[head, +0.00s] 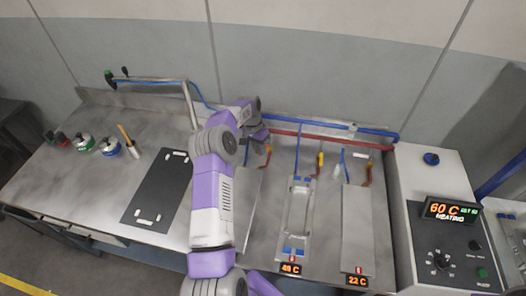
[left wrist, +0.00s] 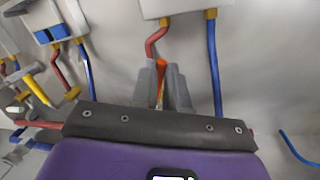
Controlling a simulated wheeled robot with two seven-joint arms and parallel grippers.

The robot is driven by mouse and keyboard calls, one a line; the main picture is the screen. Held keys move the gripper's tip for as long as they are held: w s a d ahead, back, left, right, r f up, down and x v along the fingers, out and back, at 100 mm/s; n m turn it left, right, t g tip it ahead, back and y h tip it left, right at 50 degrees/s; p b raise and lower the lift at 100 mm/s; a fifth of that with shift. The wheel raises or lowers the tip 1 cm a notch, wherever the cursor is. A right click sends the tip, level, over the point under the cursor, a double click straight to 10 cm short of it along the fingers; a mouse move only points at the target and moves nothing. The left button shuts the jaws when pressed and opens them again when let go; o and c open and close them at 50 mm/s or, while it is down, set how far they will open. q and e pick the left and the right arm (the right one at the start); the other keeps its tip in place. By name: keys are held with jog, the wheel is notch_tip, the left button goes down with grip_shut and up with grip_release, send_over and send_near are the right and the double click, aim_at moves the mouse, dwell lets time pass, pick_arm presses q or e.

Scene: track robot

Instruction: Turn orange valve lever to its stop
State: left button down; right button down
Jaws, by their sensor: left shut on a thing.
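The orange valve lever (left wrist: 160,72) shows in the left wrist view as a thin orange piece between the two grey fingers of my left gripper (left wrist: 167,88). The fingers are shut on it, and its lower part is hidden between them. A red hose joins the lever's spot to the pale plate above it in that view. In the head view my left gripper (head: 260,135) is at the pipes behind the leftmost cold plate. My own arm and wrist hide most of the lever there. My right gripper is not in view.
Red and blue pipes (head: 330,131) run along the back of the bench. A plate with a bracket (head: 299,205) and a bare plate (head: 358,230) lie to the right, with a control box (head: 440,190) beyond. A black mat (head: 158,190) and several small pots lie left.

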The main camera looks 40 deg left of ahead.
pick_arm(q)
jog(key=a+m, duration=0.2)
jog(key=shift+w+m, duration=0.15)
jog(key=shift+m, duration=0.25)
jog(key=shift+w+a+m+g, duration=0.25)
jog(key=shift+a+m+g, duration=0.4)
jog(key=shift+m, duration=0.65)
jog(key=shift+a, duration=0.2)
jog(key=c, duration=1.1)
grip_release()
jog(key=shift+s+d+r+p+v, duration=0.15)
jog(key=shift+d+p+v, duration=0.15)
jog(key=shift+p+v, duration=1)
jog(key=shift+s+d+p+v, duration=0.15)
jog(key=shift+d+p+v, duration=0.35)
jog(key=shift+v, duration=1.5)
jog(key=shift+s+d+r+p+v, duration=0.15)
jog(key=shift+p+v, duration=0.95)
jog(key=shift+v, duration=0.55)
